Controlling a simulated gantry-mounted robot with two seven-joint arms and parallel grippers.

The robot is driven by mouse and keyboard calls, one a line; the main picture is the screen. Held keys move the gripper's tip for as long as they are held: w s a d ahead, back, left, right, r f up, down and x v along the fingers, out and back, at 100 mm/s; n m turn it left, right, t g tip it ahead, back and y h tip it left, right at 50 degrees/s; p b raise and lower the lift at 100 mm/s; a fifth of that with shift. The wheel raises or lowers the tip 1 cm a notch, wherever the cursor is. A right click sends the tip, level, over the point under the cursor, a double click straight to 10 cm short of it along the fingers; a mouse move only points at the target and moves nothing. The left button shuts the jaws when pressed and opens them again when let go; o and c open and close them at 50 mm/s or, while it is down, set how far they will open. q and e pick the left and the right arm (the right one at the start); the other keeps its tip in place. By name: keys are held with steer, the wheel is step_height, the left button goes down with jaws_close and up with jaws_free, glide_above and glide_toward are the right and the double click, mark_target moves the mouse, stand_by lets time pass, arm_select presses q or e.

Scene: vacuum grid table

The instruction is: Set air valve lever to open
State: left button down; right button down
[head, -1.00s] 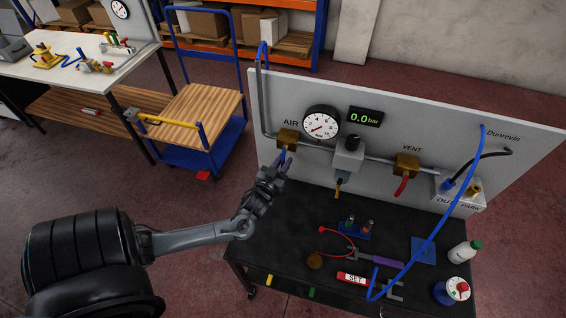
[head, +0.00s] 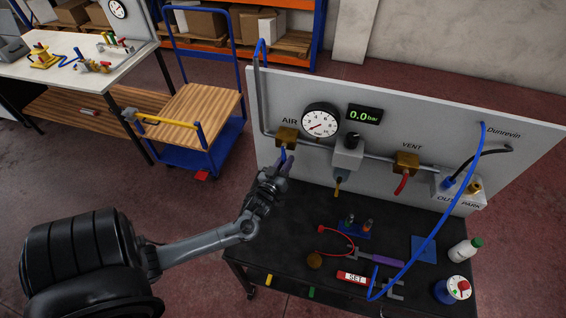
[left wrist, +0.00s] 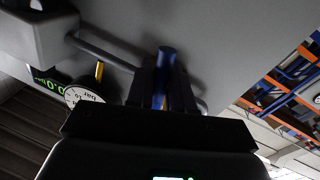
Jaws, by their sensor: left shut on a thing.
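The air valve is a brass block (head: 286,138) under the AIR label on the grey panel. Its blue lever (head: 283,155) points down from the block, and part of it is hidden by my gripper. My left gripper (head: 279,163) is at the lever and shut on it. In the left wrist view the blue lever (left wrist: 166,70) stands between the two dark fingers. The round gauge (head: 320,122) beside the valve has its needle at the low end, and the digital display (head: 364,115) reads 0.0 bar. My right gripper is not in view.
A blue hose (head: 430,243) crosses the panel front. Tools, a SET tag (head: 353,278) and bottles lie on the black bench (head: 290,215).

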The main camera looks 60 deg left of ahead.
arm_select(q)
steer(key=n, duration=0.1)
steer(key=w+d+n+y+b, duration=0.1)
steer(key=n, duration=0.1)
steer(key=shift+r+n, duration=0.2)
steer(key=shift+n, duration=0.1)
steer(key=shift+d+r+n, duration=0.1)
steer(key=shift+r+n, duration=0.05)
steer(key=shift+n, duration=0.25)
steer(key=shift+w, duration=0.1)
steer(key=c, duration=1.1)
jaws_free()
steer(key=shift+c, duration=0.2)
steer(key=b+v, duration=0.2)
steer(key=v, duration=0.9)
